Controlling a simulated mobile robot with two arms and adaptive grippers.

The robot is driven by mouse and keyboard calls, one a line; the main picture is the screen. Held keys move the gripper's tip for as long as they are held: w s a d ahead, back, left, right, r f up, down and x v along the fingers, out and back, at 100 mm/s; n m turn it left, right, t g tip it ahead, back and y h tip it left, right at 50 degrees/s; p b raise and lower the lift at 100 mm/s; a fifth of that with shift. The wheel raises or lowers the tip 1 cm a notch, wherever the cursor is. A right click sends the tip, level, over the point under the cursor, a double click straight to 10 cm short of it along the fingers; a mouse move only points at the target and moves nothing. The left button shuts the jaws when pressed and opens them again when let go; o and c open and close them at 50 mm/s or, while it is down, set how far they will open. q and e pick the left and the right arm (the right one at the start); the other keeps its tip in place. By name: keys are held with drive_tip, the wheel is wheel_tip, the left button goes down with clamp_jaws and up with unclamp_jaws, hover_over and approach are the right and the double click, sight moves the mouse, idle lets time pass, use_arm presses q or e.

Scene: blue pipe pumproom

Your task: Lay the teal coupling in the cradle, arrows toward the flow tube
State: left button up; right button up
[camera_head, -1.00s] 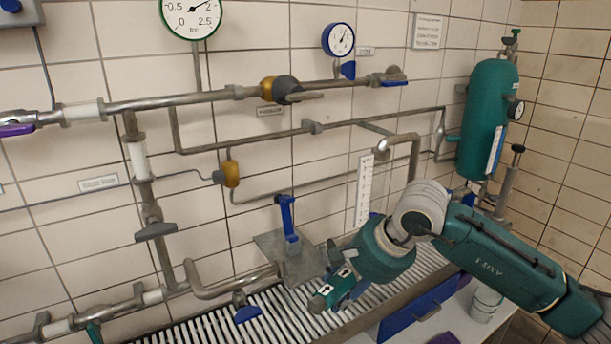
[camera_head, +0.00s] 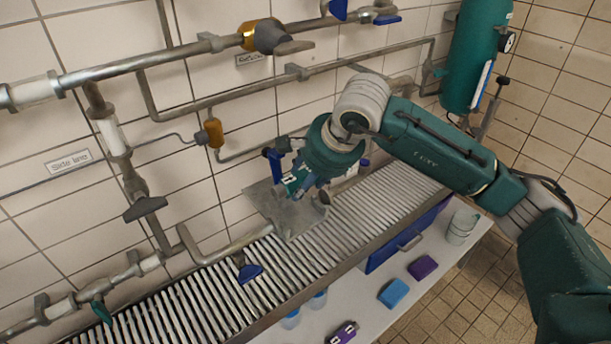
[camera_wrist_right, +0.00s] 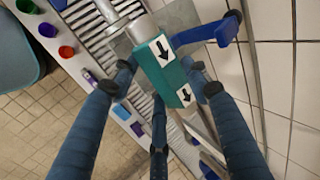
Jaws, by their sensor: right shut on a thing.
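The teal coupling (camera_head: 294,183) is in my right gripper (camera_head: 308,188), over the grey bracket plate (camera_head: 262,203) with the blue lever (camera_head: 273,162), which looks like the cradle. In the right wrist view the gripper (camera_wrist_right: 168,85) is shut around the teal coupling (camera_wrist_right: 168,66). Its two white labels carry black arrows pointing down and slightly right in that picture. The blue lever (camera_wrist_right: 218,31) stands open beside the coupling. The coupling's upper end is close to a grey pipe end (camera_wrist_right: 141,29); I cannot tell if they touch. My left gripper is not in view.
A slatted grey grating (camera_head: 215,292) runs below the plate. Blue (camera_head: 393,292) and purple (camera_head: 423,267) blocks and a purple piece with white labels (camera_head: 343,333) lie on the lower shelf. Pipes line the wall behind.

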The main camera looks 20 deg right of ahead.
wheel_tip(320, 180, down, 9)
drive_tip(key=b, duration=0.6)
drive_tip(key=shift+f, duration=0.15)
idle(0.3)
